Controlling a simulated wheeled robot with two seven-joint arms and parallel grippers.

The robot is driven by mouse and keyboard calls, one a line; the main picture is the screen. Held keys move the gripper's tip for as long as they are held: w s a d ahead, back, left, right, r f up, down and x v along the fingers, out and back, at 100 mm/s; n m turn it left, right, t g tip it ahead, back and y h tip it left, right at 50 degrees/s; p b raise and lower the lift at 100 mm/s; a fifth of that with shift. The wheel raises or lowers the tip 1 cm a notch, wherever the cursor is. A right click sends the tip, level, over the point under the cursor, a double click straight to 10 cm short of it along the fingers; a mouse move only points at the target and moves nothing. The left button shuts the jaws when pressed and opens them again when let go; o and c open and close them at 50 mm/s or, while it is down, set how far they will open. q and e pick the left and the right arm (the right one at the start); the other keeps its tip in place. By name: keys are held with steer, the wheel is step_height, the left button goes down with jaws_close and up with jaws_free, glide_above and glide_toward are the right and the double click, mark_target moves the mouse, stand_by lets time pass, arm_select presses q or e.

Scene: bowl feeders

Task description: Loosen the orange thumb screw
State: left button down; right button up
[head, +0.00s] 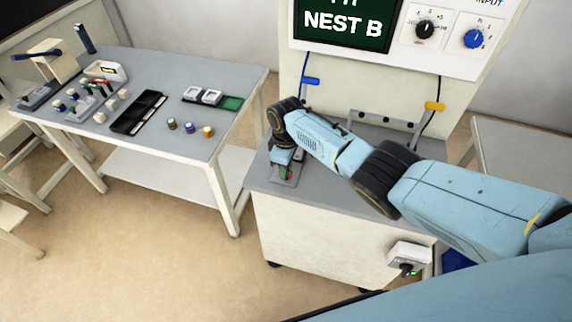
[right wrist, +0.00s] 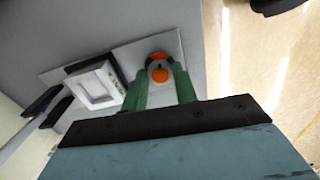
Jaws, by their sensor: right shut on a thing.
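The orange thumb screw (right wrist: 158,74) shows in the right wrist view between the green fingers, at the edge of a light grey plate (right wrist: 130,52). My right gripper (right wrist: 159,80) is shut on it, one finger on each side. In the head view my right gripper (head: 284,171) points down at the left end of the grey-topped cabinet (head: 310,188). There the screw is mostly hidden, with only a small reddish-orange spot by the fingers. My left gripper is not in view.
A white square frame (right wrist: 97,88) sits beside the screw. The console panel (head: 395,38) reading "NEST B" stands behind the cabinet, with blue (head: 311,81) and yellow (head: 435,106) tags hanging. The left table (head: 170,85) holds trays and small parts. Open floor lies between table and cabinet.

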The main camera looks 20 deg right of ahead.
steer(key=shift+n, duration=0.6)
steer(key=o, duration=1)
steer(key=shift+c, duration=0.2)
steer(key=shift+r, duration=0.1)
step_height(320, 180, up, 13)
steer(key=p, duration=0.3)
steer(key=shift+r, duration=0.15)
